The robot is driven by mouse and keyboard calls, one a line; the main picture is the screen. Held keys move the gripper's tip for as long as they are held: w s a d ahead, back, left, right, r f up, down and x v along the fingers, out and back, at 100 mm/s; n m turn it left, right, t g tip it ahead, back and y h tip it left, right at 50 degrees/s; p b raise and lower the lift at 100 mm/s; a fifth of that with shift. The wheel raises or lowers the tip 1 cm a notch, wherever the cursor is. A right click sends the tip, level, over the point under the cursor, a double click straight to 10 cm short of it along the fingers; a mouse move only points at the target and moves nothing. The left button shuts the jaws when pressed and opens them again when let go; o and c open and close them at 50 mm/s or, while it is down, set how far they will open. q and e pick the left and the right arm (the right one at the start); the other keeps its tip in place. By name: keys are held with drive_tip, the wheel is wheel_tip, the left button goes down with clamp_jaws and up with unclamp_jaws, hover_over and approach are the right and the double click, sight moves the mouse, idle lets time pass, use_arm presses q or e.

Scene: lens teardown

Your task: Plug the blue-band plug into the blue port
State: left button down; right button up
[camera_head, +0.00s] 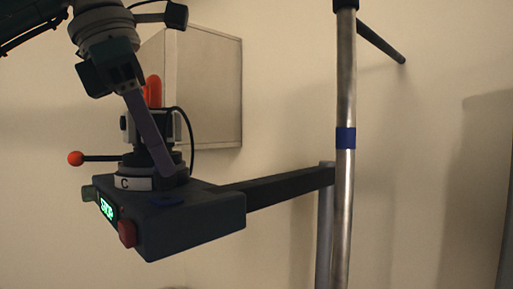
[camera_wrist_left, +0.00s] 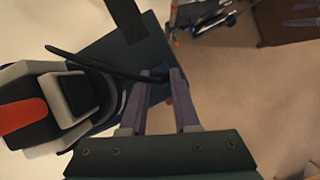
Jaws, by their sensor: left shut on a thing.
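My left gripper (camera_head: 169,172) reaches down from the upper left, its grey-purple fingers low beside the black and white device (camera_head: 159,128). In the left wrist view the gripper (camera_wrist_left: 162,74) is shut on the dark plug (camera_wrist_left: 160,74) at the end of a black cable. The plug is mostly hidden between the fingertips, and I cannot make out its blue band. A dark blue patch, likely the blue port (camera_head: 166,201), lies on top of the dark box (camera_head: 205,215), just below the fingertips. The plug appears apart from it.
The cable (camera_wrist_left: 95,65) arches from the device to the fingertips. A red-ball lever (camera_head: 76,158) sticks out left. The box has a green display (camera_head: 107,208) and red button (camera_head: 127,233). A dark beam (camera_head: 280,188) joins it to a metal post (camera_head: 345,90).

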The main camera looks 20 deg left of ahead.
use_arm(q)
drive_tip(key=shift+f+b, duration=0.5)
drive_tip(key=shift+f, duration=0.15)
drive_tip(key=c, duration=0.6)
unclamp_jaws()
drive_tip(key=shift+o, duration=0.2)
drive_tip(key=shift+r, duration=0.15)
